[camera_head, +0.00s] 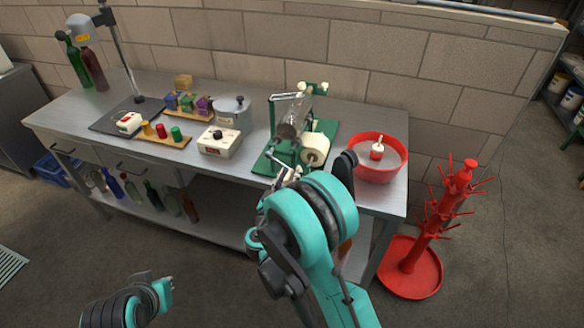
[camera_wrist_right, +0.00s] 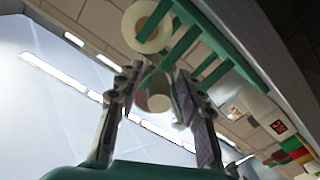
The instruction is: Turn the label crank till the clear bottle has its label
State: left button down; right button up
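The label machine has a green frame and base (camera_head: 262,165) near the right end of the steel bench. The clear bottle (camera_head: 291,122) lies tilted in it; I cannot make out a label on it. A cream label roll (camera_head: 316,150) is on its front; it also shows in the right wrist view (camera_wrist_right: 148,25). My right gripper (camera_head: 282,172) is at the machine's front left, partly behind my arm. In the wrist view its fingers (camera_wrist_right: 160,75) are apart, with a pale round knob (camera_wrist_right: 160,103), apparently the crank's handle, in the gap. My left gripper (camera_head: 160,288) is low at the left, away from the bench.
A red bowl (camera_head: 378,172) stands right of the machine, close to my right arm. A white box with a black knob (camera_head: 219,142) and a steel pot (camera_head: 234,112) stand left of it. A red bottle tree (camera_head: 437,215) is on the floor at right.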

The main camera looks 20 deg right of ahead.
jog(key=shift+x, duration=1.1)
pick_arm(q)
jog(key=shift+f, duration=0.35)
pick_arm(e)
grip_shut()
pick_arm(q)
jog(key=shift+s, duration=0.1)
jog(key=shift+s, duration=0.3)
pick_arm(e)
jog(key=shift+w, duration=0.1)
